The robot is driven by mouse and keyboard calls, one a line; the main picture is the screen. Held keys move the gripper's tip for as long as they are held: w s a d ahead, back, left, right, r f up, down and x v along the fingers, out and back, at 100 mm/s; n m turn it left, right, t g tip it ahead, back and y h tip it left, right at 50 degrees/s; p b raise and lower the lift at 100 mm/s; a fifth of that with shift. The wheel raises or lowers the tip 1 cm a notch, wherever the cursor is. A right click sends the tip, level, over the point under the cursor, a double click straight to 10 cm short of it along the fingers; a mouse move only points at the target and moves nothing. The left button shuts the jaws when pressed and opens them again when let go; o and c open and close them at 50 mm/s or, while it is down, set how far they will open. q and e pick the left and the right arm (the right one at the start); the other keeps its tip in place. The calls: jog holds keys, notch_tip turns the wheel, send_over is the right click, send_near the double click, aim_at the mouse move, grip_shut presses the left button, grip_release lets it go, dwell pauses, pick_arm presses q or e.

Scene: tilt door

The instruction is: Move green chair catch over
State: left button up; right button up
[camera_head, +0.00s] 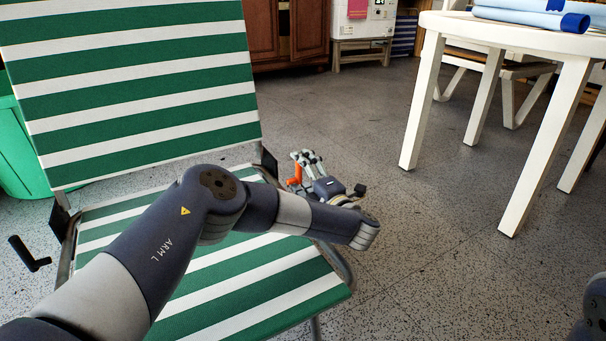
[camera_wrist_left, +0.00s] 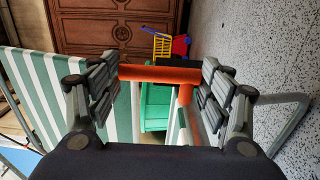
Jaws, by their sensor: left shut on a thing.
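The green-and-white striped folding chair (camera_head: 140,75) stands open at the left, its backrest leaning back and its seat (camera_head: 270,290) partly hidden by my left arm. An orange catch (camera_head: 295,175) is at the chair's right side. In the left wrist view the T-shaped catch (camera_wrist_left: 160,74) spans between the two fingers. My left gripper (camera_head: 304,162) is shut on the catch, beside the seat's right rear corner; it also shows in the left wrist view (camera_wrist_left: 162,88). My right gripper is out of view; only a dark arm part shows at the lower right edge.
A white table (camera_head: 470,35) with blue rolled cloth (camera_head: 530,15) stands at the right. A green bin (camera_head: 25,150) is behind the chair at left. A wooden cabinet (camera_head: 290,35) stands at the back. The speckled floor between chair and table is clear.

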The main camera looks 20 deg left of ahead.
pick_arm(q)
jog(key=shift+a, duration=0.1)
jog(key=o, duration=1.5)
jog(key=v, duration=1.2)
